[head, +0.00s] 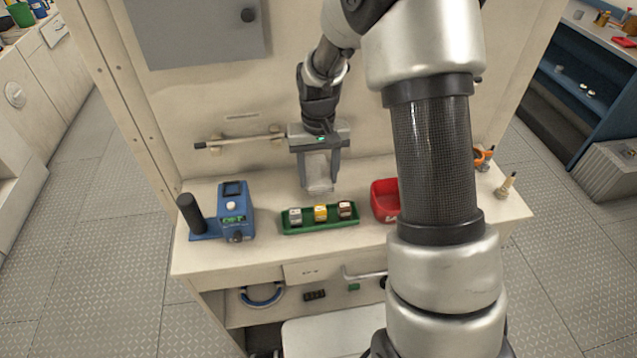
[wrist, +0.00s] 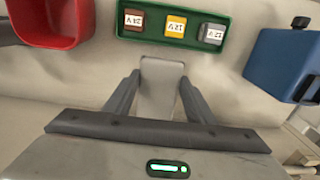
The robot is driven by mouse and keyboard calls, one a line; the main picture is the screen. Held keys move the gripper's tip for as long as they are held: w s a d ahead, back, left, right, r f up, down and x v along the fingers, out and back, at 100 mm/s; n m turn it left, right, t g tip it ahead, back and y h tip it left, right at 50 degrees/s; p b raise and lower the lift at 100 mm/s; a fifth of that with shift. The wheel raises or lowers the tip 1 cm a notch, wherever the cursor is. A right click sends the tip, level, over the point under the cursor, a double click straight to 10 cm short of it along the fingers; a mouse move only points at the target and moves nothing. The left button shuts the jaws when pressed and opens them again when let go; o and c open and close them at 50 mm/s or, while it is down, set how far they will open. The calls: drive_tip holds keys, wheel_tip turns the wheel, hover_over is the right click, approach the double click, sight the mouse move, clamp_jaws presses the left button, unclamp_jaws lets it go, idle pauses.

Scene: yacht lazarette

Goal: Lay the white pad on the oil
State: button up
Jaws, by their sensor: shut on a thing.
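My gripper (head: 319,180) is above the cream worktop, behind the green tray, with its fingers pointing down. It is shut on a pale, thin rectangular piece, which I take for the white pad (head: 316,165). The pad hangs between the two fingers, its lower end near the worktop; I cannot tell whether it touches. In the wrist view my gripper (wrist: 160,82) has a finger on each side of the pad (wrist: 161,92), and the pad's far end points toward the green tray. I cannot make out the oil in either view; the pad and gripper hide part of the worktop.
The green tray (head: 290,228) with three small labelled blocks is just in front. A red bin (head: 383,197) stands to its right, partly behind my arm. A blue device (head: 236,207) stands left. A rod (head: 240,141) is on the back panel. Worktop between tray and blue device is clear.

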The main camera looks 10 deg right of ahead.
sight(318, 178)
drive_tip(key=shift+f, duration=1.75)
drive_tip(key=o, duration=1)
drive_tip(key=shift+f, duration=0.1)
drive_tip(key=shift+o, duration=0.2)
